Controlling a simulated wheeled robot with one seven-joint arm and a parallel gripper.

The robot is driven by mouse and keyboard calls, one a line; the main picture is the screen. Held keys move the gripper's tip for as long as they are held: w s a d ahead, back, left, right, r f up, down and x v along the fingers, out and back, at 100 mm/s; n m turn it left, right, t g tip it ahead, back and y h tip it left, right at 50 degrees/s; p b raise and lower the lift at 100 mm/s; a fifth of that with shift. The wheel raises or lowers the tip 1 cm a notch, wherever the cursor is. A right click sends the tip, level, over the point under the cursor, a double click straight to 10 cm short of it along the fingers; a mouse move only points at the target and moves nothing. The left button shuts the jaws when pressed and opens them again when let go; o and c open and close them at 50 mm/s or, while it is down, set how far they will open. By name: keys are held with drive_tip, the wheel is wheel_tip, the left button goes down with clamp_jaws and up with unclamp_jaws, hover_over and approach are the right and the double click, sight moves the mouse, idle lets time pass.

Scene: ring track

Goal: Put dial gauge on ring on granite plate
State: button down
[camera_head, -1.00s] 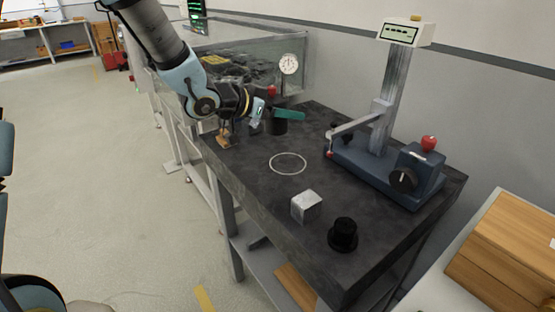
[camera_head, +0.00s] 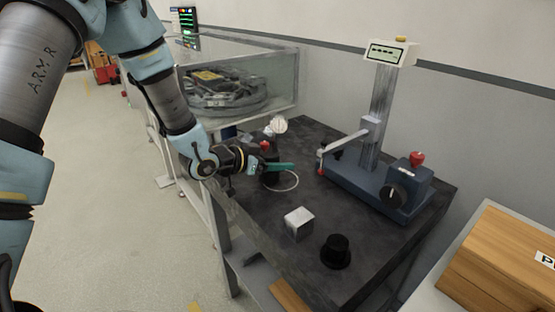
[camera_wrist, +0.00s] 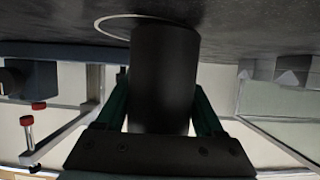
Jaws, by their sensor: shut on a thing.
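The dial gauge stands upright with a pale round dial (camera_head: 277,124), a red knob (camera_head: 265,145) and a black cylindrical base (camera_head: 270,178). My gripper (camera_head: 280,167), with green fingers, is shut around that base. The black base (camera_wrist: 163,75) fills the middle of the wrist view between the fingers. The white ring (camera_head: 294,183) is on the dark granite plate (camera_head: 250,205); the base hides its left part in the head view. In the wrist view the ring (camera_wrist: 112,20) shows beside the base's end. I cannot tell whether the base touches the plate.
A metal cube (camera_head: 299,223) and a black knobbed cylinder (camera_head: 336,251) stand at the front of the plate. A blue height-gauge stand (camera_head: 370,178) with a column is at the right. A glass-walled case (camera_head: 275,85) is behind. The plate's left edge is near my arm.

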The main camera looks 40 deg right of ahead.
drive_tip(key=shift+f, duration=0.15)
unclamp_jaws()
idle(0.4)
drive_tip(key=b+v, duration=0.1)
drive_tip(key=v, duration=0.2)
drive_tip(key=b+v, duration=0.1)
drive_tip(key=v, duration=0.3)
drive_tip(key=b+v, duration=0.1)
drive_tip(key=v, duration=0.2)
drive_tip(key=shift+w+a, duration=0.4)
